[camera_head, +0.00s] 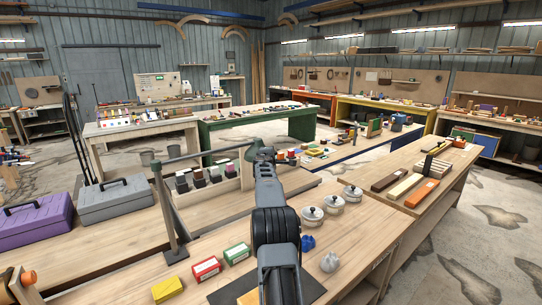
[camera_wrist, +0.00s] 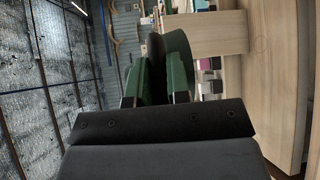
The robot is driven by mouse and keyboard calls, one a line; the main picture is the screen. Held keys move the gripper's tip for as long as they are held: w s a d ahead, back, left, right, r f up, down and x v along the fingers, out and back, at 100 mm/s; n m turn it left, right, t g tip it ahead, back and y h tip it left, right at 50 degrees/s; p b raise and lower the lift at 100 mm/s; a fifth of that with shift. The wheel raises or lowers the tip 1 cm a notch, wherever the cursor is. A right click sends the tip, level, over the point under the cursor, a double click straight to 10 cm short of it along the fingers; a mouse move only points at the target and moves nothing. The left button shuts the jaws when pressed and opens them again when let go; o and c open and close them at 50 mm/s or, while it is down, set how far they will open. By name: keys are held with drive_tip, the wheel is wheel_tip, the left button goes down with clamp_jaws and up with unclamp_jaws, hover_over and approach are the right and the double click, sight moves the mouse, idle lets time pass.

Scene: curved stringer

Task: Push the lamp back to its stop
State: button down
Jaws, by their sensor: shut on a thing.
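The lamp has a grey upright post (camera_head: 166,215) on a flat foot on the near bench, and a grey horizontal arm (camera_head: 208,153) reaching right from its top. At the arm's far end is a green lamp head (camera_head: 254,147), partly hidden by my gripper (camera_head: 264,156). My gripper is shut on the lamp, with a dark part between the fingers. The exact contact and the stop cannot be made out.
Several dark blocks stand in a wooden rack (camera_head: 212,187) beneath the lamp arm. A grey toolbox (camera_head: 115,200) and a purple toolbox (camera_head: 32,222) stand left of the post. Small boxes (camera_head: 207,268) and lidded pots (camera_head: 312,217) occupy the near bench.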

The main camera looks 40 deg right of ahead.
drive_tip(key=shift+w+a+r, duration=0.15)
drive_tip(key=shift+w+r, duration=0.05)
drive_tip(key=shift+r, duration=0.1)
drive_tip(key=c, duration=1.5)
unclamp_jaws()
drive_tip(key=shift+w, duration=0.1)
drive_tip(key=shift+o, duration=0.9)
drive_tip(key=shift+w+f, duration=0.2)
drive_tip(key=shift+w, duration=0.05)
drive_tip(key=shift+o, duration=1.1)
drive_tip(key=shift+s, duration=0.15)
drive_tip(key=shift+d+f, duration=0.1)
drive_tip(key=shift+d, duration=0.15)
drive_tip(key=shift+s+a+b, duration=0.45)
drive_tip(key=shift+a+b, duration=0.1)
drive_tip(key=shift+b, duration=0.4)
drive_tip(key=b+v, duration=0.7)
drive_tip(key=v, duration=0.5)
drive_tip(key=shift+s+a, duration=0.2)
drive_tip(key=shift+s, duration=0.05)
